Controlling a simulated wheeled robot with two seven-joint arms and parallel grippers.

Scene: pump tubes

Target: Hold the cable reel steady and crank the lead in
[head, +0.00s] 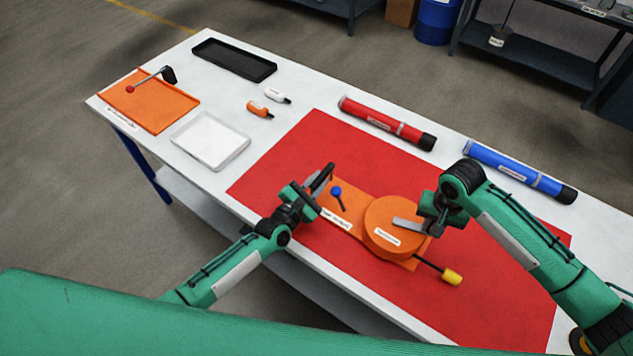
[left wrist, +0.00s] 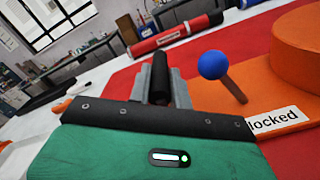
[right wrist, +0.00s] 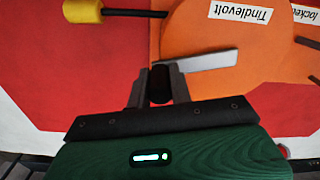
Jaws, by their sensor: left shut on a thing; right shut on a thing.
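The cable reel is a round orange drum (head: 395,222) on an orange base plate (head: 352,192), lying on a red mat (head: 290,150). A blue-knobbed lever (head: 337,192) stands on the plate; it also shows in the left wrist view (left wrist: 213,65), near a label reading "locked". My left gripper (head: 320,184) is shut on a black handle (left wrist: 161,75) at the plate's left end. My right gripper (head: 430,214) is shut on the dark grip (right wrist: 160,84) of the grey crank arm (right wrist: 207,61). A short dark lead (head: 427,262) runs out to a yellow plug (head: 452,276).
A red tube (head: 380,121) and a blue tube (head: 520,171) lie along the far edge. A black tray (head: 235,75), a white tray (head: 243,142), an orange board (head: 165,115) and two small bottles occupy the left end. The mat left of the reel is clear.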

